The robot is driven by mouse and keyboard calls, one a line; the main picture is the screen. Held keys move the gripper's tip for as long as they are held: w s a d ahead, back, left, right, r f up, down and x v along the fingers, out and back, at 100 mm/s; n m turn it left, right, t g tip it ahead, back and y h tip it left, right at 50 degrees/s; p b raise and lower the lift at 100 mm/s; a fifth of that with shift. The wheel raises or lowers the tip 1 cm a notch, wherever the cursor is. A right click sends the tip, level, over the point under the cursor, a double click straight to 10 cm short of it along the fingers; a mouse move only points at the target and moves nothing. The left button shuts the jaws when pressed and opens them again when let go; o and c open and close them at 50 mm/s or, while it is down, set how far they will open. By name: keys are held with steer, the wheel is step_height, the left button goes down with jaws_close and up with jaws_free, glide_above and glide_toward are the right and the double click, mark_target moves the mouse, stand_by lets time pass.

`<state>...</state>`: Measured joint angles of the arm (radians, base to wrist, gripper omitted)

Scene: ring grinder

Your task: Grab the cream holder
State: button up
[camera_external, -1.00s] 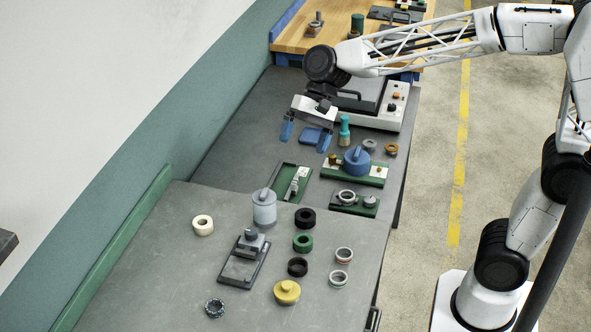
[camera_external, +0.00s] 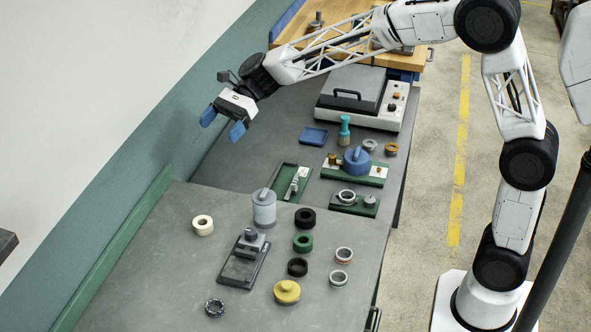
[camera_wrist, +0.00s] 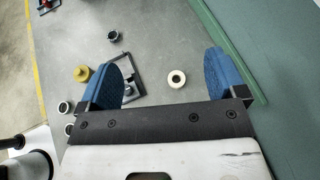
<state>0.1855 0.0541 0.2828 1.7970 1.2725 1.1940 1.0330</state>
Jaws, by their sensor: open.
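The cream holder (camera_external: 203,225) is a short cream ring lying flat on the near grey bench, toward its left side. In the wrist view the cream holder (camera_wrist: 177,77) shows beyond and between my two blue fingers, with its dark centre hole visible. My gripper (camera_external: 223,123) is open and empty, high above the benches near the wall. In the wrist view the fingers of my gripper (camera_wrist: 163,80) are spread wide apart, and nothing is between them at their own height.
Right of the holder stand a grey lidded canister (camera_external: 264,208) and a dark fixture (camera_external: 244,262). Several black, green and grey rings and a yellow knobbed piece (camera_external: 287,292) lie farther right. A green rail (camera_external: 125,250) edges the bench's left side. Bench around the holder is clear.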

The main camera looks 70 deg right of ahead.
steer(key=w, duration=0.2)
steer(key=m, duration=0.1)
glide_toward(203, 221)
steer(key=shift+a+f, duration=0.5)
steer(key=shift+a, duration=0.3)
steer(key=shift+x, duration=1.3)
steer(key=shift+w, duration=0.1)
steer(key=shift+t, duration=0.4)
steer(key=shift+x, duration=2.55)
